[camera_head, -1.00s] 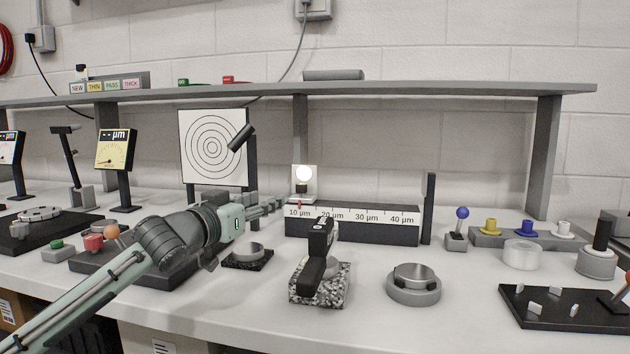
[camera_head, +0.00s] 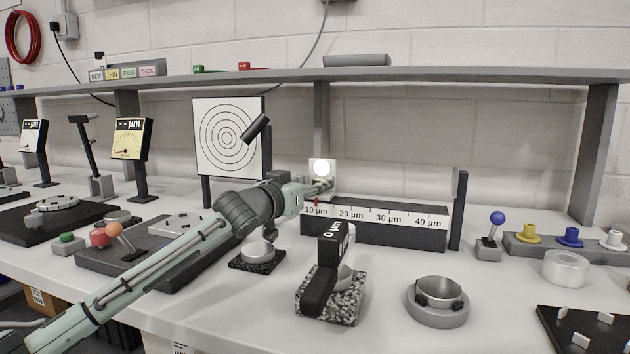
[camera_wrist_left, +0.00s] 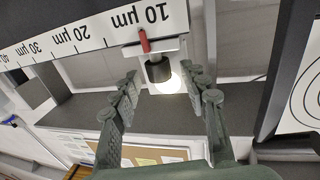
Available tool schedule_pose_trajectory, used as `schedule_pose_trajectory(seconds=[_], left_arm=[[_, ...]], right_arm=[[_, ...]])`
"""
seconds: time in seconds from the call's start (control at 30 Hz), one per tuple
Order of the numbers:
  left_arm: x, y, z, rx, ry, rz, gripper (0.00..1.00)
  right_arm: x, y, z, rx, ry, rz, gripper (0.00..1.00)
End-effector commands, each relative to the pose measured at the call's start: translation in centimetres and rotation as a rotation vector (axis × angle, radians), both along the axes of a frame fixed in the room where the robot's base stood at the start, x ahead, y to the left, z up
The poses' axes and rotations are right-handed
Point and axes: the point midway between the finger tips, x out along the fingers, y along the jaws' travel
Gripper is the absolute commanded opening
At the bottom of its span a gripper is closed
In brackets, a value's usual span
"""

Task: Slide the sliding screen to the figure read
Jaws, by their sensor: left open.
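The sliding screen (camera_head: 313,166) is a small pale plate with a bright round light spot, at the left end of the dark rail (camera_head: 400,236). The rail's white scale (camera_head: 370,215) reads 10 to 40 µm, and the red pointer (camera_head: 316,201) stands by 10 µm. My left gripper (camera_head: 326,185) is at the screen and hides part of it. In the left wrist view the open left gripper (camera_wrist_left: 160,82) has its fingers either side of a dark round knob (camera_wrist_left: 158,70). A handheld gauge (camera_head: 325,265) stands on a speckled block; its display shows "µm", the figure hard to read. My right gripper is out of view.
A dark post (camera_head: 458,210) stands at the rail's right end. The ring-target board (camera_head: 228,140) is left of the screen. A round metal cup (camera_head: 438,298) stands in front of the rail. A shelf (camera_head: 420,76) runs above.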

Motion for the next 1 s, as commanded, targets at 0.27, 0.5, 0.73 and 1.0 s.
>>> schedule_pose_trajectory(seconds=[0.27,0.5,0.73,1.0], left_arm=[[0.34,-0.18,-0.05,0.0,0.0,0.0,0.44],[0.32,-0.17,-0.05,0.0,0.0,0.0,0.19],[0.32,-0.15,-0.06,0.001,0.001,0.001,0.0],[0.3,-0.34,-0.1,0.001,0.001,0.0,0.0]], right_arm=[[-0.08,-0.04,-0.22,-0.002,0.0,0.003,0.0],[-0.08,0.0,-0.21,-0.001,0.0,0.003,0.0],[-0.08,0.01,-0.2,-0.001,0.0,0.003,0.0],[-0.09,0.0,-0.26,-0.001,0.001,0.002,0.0]])
